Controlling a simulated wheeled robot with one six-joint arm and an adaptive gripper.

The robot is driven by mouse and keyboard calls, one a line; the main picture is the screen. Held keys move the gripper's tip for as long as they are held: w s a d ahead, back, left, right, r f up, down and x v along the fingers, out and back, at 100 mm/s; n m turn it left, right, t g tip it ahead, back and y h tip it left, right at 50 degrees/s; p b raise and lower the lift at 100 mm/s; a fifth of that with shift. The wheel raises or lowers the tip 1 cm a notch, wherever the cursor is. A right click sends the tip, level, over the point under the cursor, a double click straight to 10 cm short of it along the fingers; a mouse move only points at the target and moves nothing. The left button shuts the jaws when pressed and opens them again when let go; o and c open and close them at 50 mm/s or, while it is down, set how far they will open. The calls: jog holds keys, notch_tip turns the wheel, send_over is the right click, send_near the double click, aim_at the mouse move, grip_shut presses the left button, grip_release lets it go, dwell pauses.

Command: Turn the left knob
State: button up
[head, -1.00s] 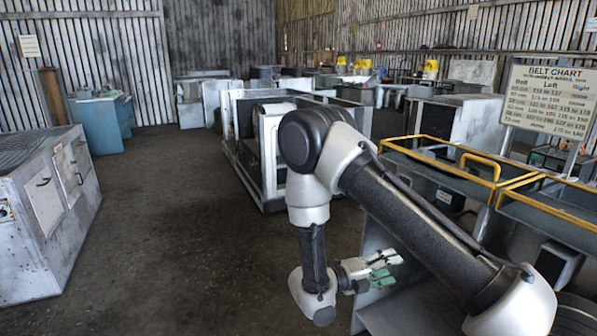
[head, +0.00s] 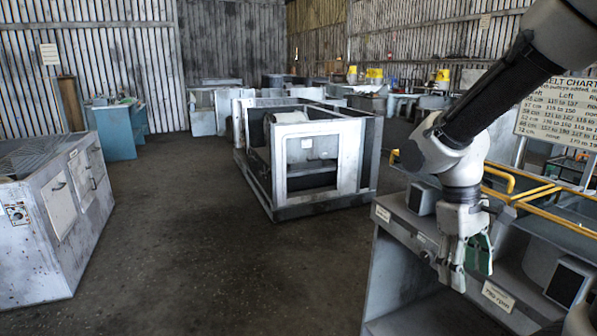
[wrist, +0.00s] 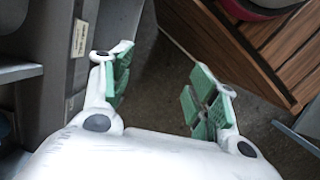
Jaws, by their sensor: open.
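A grey bench (head: 388,262) with small pale labels stands at the right in the head view. My gripper (head: 467,268) points down close in front of this bench, beside its label strip. In the wrist view my gripper (wrist: 162,68) has its green-padded fingers spread apart, with nothing between them but dark floor. A grey panel with a pale label (wrist: 80,38) is left of the fingers there. Whether the fingers touch the bench I cannot tell.
A white-framed housing (head: 310,160) stands mid-floor. A grey cabinet (head: 50,240) with a small dial-like plate is at the left. Yellow rails (head: 515,180) and a belt chart (head: 560,115) are at the right. A wood-slatted piece (wrist: 285,45) is near my right finger. The floor between is clear.

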jog(key=s+d+r+m+t+y, duration=0.1)
jog(key=s+d+r+m+t, duration=0.15)
jog(key=r, duration=0.35)
jog(key=s+d+r+m+t+y, duration=0.1)
jog(key=s+d+r+m+t, duration=0.1)
jog(key=r+t, duration=0.25)
jog(key=n+t+h, duration=0.2)
jog(key=n+h, duration=1.5)
jog(key=n, duration=0.3)
send_near(425, 257)
jog(key=d, duration=0.1)
jog(key=x, duration=0.8)
jog(key=shift+w+r, duration=0.1)
jog(key=shift+w, duration=0.1)
jog(key=shift+c, duration=0.2)
jog(key=c, duration=1)
